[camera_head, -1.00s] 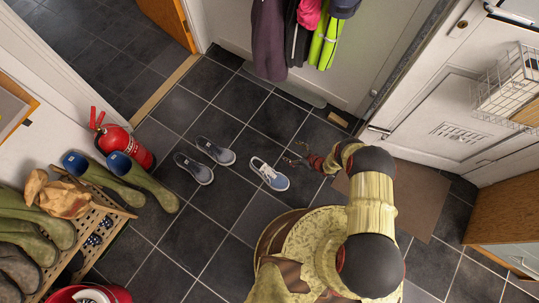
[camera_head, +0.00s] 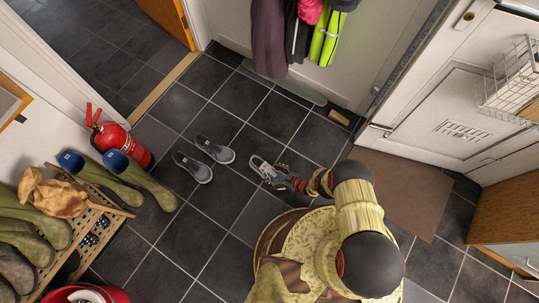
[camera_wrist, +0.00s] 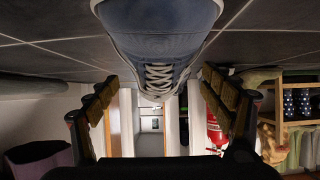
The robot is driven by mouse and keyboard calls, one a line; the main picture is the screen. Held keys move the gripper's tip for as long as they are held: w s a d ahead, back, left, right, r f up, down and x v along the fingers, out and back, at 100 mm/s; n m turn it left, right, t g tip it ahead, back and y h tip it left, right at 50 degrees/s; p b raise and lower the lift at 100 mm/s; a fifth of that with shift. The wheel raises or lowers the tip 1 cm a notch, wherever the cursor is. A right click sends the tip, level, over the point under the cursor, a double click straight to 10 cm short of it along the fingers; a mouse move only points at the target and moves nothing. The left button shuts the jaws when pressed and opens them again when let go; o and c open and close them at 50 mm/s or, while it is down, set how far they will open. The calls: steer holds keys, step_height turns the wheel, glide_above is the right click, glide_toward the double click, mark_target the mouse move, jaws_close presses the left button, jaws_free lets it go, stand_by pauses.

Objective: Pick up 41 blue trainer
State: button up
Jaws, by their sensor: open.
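The blue trainer (camera_head: 262,165) with white laces and a white sole edge lies on the dark tiled floor, partly covered by my gripper in the head view. In the wrist view the trainer (camera_wrist: 160,45) is close, its laces between the two fingers. My gripper (camera_wrist: 160,88) is open, one finger on each side of the shoe. I cannot tell whether either finger touches it. In the head view my gripper (camera_head: 272,176) is over the trainer's near end.
A pair of grey shoes (camera_head: 203,160) lies just left of the trainer. Green wellies (camera_head: 135,180), a red fire extinguisher (camera_head: 118,139) and a wooden rack (camera_head: 105,207) stand further left. A brown doormat (camera_head: 405,190) lies at right. Coats (camera_head: 300,35) hang at the back.

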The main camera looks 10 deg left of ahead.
steer(key=shift+x, duration=0.85)
steer(key=c, duration=1.5)
